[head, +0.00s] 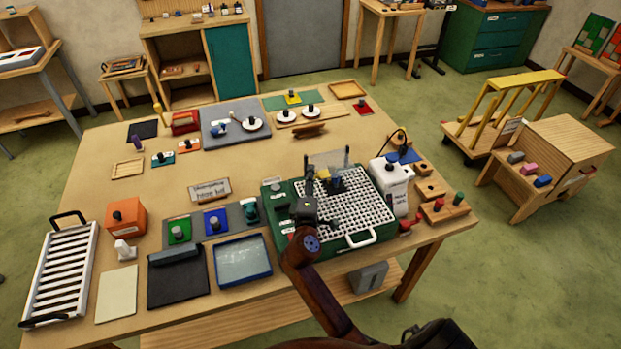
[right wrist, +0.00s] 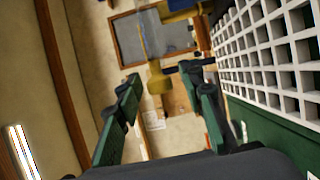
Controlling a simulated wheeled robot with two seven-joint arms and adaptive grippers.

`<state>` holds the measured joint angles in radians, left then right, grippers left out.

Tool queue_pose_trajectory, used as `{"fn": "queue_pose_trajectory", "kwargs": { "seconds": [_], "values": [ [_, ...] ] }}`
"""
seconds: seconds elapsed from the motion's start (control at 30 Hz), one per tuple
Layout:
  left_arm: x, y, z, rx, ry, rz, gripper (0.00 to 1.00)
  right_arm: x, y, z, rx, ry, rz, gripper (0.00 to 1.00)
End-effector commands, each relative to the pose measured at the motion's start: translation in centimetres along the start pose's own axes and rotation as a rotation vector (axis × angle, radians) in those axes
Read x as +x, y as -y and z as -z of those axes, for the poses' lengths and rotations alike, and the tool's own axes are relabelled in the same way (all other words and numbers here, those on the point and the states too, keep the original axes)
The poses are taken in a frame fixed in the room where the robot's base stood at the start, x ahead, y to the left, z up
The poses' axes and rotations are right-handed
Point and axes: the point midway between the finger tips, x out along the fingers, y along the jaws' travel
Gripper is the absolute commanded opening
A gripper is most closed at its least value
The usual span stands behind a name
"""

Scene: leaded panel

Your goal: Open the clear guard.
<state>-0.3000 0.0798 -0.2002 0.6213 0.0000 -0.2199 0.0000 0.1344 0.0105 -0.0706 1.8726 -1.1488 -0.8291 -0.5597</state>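The green machine (head: 278,215) with a white grid top (head: 355,205) stands at the right front of the table. My right gripper (head: 309,180) is over the machine's left side, close to the panel. In the right wrist view its two fingers (right wrist: 165,112) are apart with nothing held between them. A yellow knob (right wrist: 159,82) shows beyond the fingertips. My left gripper is not in view.
The grid (right wrist: 270,45) lies close beside one finger in the right wrist view. A white grinder-like unit (head: 392,185) stands right of the machine. Blocks (head: 178,230), a blue tray (head: 243,262) and an orange box (head: 126,217) are to the left. The table's middle is fairly clear.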

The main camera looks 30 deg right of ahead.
Motion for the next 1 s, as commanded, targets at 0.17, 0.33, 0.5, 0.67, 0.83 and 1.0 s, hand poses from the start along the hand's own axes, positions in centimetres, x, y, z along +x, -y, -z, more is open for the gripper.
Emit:
{"fn": "queue_pose_trajectory", "kwargs": {
  "seconds": [0.17,0.33,0.5,0.67,0.83,1.0],
  "values": [
    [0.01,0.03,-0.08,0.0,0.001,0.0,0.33,-0.02,0.0,0.04,-0.001,-0.001,0.0,0.29],
    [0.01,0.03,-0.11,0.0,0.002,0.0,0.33,-0.03,0.0,0.04,-0.001,-0.001,0.0,0.17],
    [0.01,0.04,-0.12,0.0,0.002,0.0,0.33,-0.03,0.01,0.03,-0.001,-0.001,0.0,0.06],
    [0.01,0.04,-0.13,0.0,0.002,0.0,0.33,-0.04,0.01,0.03,-0.001,-0.001,0.0,0.0],
    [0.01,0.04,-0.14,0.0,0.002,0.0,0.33,-0.04,0.03,0.03,-0.001,-0.001,0.0,0.0],
    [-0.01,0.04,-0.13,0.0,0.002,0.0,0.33,-0.04,0.03,0.04,-0.001,-0.001,0.001,0.0]
  ]
}}
